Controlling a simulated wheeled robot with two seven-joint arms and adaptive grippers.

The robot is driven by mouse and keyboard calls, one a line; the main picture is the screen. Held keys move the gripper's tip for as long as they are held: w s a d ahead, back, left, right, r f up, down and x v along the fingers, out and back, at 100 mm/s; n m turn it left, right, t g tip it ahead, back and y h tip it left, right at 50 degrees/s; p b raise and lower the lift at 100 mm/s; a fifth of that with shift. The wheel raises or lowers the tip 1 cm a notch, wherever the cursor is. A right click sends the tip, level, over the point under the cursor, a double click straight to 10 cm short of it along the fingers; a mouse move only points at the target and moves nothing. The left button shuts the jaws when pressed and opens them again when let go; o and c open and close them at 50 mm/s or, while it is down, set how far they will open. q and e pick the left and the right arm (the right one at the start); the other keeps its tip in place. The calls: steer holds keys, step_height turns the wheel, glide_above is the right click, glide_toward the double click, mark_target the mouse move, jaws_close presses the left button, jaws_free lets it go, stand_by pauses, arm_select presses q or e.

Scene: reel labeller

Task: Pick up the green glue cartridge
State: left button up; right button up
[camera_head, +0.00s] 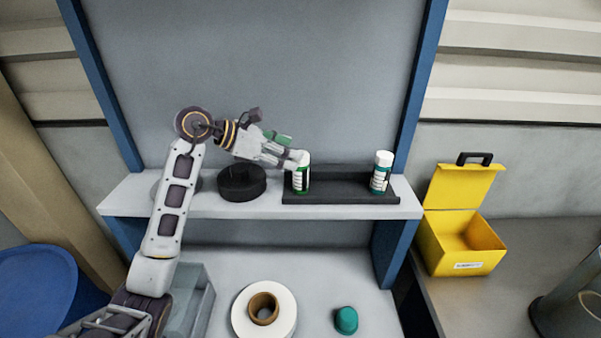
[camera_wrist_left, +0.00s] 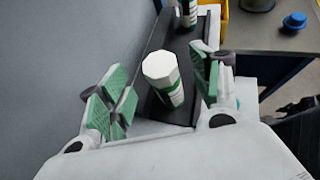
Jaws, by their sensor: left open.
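The green glue cartridge (camera_head: 302,178) has a white cap and a white label with green bands. It stands upright at the left end of the black tray (camera_head: 340,199) on the shelf. In the left wrist view the cartridge (camera_wrist_left: 165,80) is between the green finger pads of my left gripper (camera_wrist_left: 160,88). The gripper is open, and no contact with the cartridge can be made out. In the head view my left gripper (camera_head: 292,150) reaches in from the left at the cartridge's top and hides part of its cap. My right gripper is not in view.
A teal cartridge (camera_head: 381,173) with a white cap stands at the tray's right end. A black round reel (camera_head: 242,184) lies on the shelf left of the tray. Below are a white roll (camera_head: 283,310) and a teal object (camera_head: 346,320). A yellow open box (camera_head: 463,247) stands right.

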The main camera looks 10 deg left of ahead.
mark_target(301, 173)
arm_select(q)
steer(key=shift+p+x, duration=0.7)
steer(key=shift+x, duration=1.55)
jaws_close()
